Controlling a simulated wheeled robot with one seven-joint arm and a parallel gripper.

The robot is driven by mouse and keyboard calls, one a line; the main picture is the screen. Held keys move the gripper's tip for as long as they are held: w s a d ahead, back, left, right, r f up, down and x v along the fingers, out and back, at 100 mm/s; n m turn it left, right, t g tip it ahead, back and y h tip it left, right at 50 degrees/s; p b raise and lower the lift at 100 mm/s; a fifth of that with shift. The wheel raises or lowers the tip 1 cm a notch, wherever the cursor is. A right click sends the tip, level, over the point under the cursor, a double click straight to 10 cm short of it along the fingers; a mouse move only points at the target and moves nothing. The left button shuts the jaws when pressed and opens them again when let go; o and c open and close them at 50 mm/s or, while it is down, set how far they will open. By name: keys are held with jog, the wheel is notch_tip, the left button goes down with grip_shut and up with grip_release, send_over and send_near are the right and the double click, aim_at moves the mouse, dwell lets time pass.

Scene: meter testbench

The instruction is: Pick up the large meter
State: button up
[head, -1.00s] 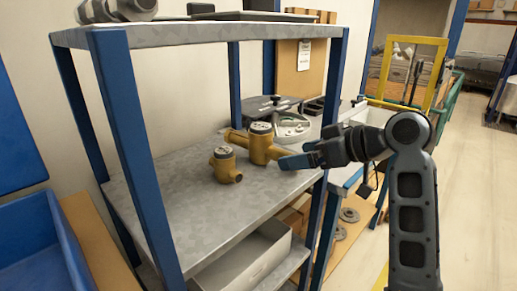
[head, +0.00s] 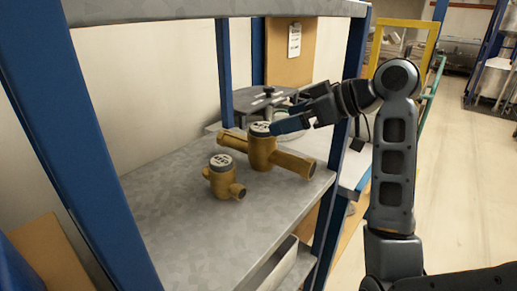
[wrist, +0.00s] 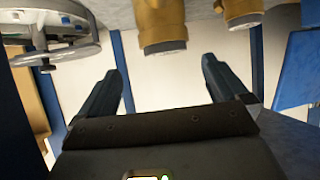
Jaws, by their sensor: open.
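The large meter (head: 262,154) is a brass body with a grey round cap and a long pipe end pointing right. It stands on the grey shelf (head: 175,210). The small meter (head: 222,178) stands in front and to its left. My gripper (head: 280,127) is at the large meter's upper right in the head view, close to its cap; I cannot tell whether it touches. In the wrist view my gripper (wrist: 165,85) has its two fingers wide apart with nothing between them.
Blue shelf posts (head: 345,130) stand at the right and near left, with an upper shelf (head: 200,10) overhead. A dark flat device (head: 262,102) lies behind the meters. The shelf's front left is clear.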

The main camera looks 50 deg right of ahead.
aim_at(263, 126)
jog(key=x, duration=0.7)
jog(key=shift+w+a+f, duration=0.15)
jog(key=shift+w+a, duration=0.05)
jog(key=shift+a, duration=0.2)
grip_shut()
jog(key=shift+r, duration=0.2)
dwell(0.6)
